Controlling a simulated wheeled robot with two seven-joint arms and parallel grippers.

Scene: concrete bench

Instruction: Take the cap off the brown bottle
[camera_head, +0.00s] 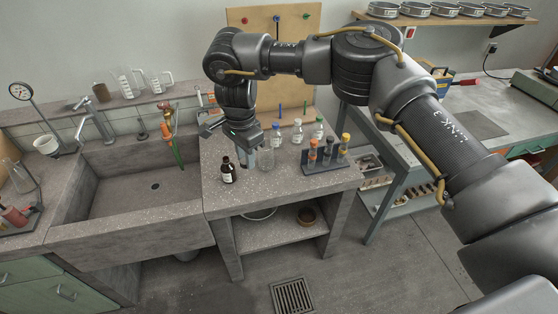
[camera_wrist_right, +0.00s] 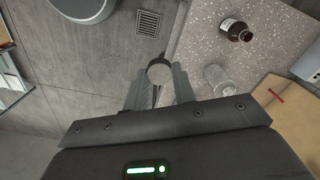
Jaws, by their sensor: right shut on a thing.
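The brown bottle (camera_head: 228,172) stands upright near the left front of the concrete bench top, with a pale label. In the right wrist view the brown bottle (camera_wrist_right: 232,27) shows an open, uncapped mouth. My right gripper (camera_wrist_right: 158,76) is shut on a small round dark-rimmed cap (camera_wrist_right: 159,70), held between its fingertips and apart from the bottle. In the head view my right gripper (camera_head: 247,154) hangs just right of the bottle, above the bench; the cap is hard to make out there. My left gripper is not in view.
A clear glass vessel (camera_head: 266,159) stands close to the right gripper. A concrete sink (camera_head: 150,190) lies left.

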